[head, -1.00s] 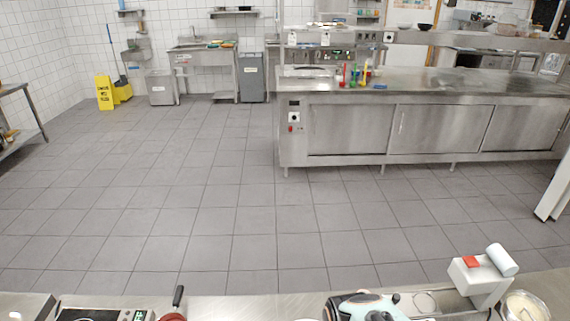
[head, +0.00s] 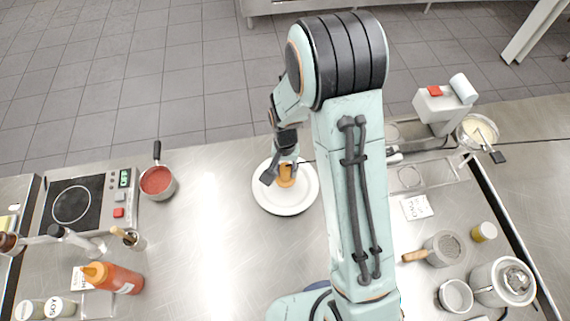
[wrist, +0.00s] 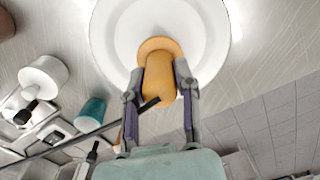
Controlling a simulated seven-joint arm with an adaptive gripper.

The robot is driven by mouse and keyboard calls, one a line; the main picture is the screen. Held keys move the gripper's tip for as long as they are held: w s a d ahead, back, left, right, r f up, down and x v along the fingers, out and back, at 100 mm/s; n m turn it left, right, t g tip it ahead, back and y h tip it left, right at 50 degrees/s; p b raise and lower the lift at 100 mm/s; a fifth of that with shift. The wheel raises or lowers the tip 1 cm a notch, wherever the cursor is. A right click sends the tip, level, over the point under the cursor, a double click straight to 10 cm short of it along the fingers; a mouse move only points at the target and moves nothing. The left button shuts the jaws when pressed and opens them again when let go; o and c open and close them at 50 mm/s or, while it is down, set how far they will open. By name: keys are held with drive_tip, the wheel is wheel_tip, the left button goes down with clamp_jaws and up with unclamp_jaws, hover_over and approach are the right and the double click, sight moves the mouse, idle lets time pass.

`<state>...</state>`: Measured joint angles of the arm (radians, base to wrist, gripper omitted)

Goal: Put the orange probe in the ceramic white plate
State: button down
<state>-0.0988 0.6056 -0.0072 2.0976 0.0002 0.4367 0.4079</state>
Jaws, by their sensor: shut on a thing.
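The ceramic white plate (head: 297,205) lies on the steel counter in the middle of the head view. It fills the top of the wrist view (wrist: 110,40). The orange probe (head: 285,180) is a smooth orange cylinder with a wider round end, seen in the wrist view (wrist: 163,75) between my fingers. My gripper (head: 284,168) is shut on it, with the wider end towards the plate. It overlaps the plate in both views; whether it touches the plate I cannot tell. My fingers also show in the wrist view (wrist: 160,76).
A red-filled saucepan (head: 157,182) and a hob (head: 75,202) stand left of the plate. A strainer (head: 444,248), pots (head: 500,283) and a white-and-red device (head: 436,104) stand right. Bare counter lies left of the plate.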

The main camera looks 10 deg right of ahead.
drive_tip(key=shift+f, duration=0.2)
drive_tip(key=c, duration=0.8)
unclamp_jaws()
drive_tip(key=shift+r, duration=0.15)
wheel_tip(320, 180, up, 13)
drive_tip(key=s+r+n, duration=0.1)
drive_tip(key=s+r, duration=0.1)
drive_tip(key=s, duration=0.4)
drive_tip(key=s+d+r+n, duration=0.1)
drive_tip(key=s+r+n, duration=0.1)
drive_tip(key=s, duration=0.5)
drive_tip(key=s+r+n, duration=0.1)
drive_tip(key=s, duration=0.6)
drive_tip(key=shift+s+d+r+n+y, duration=0.2)
drive_tip(key=shift+r+n+y, duration=0.2)
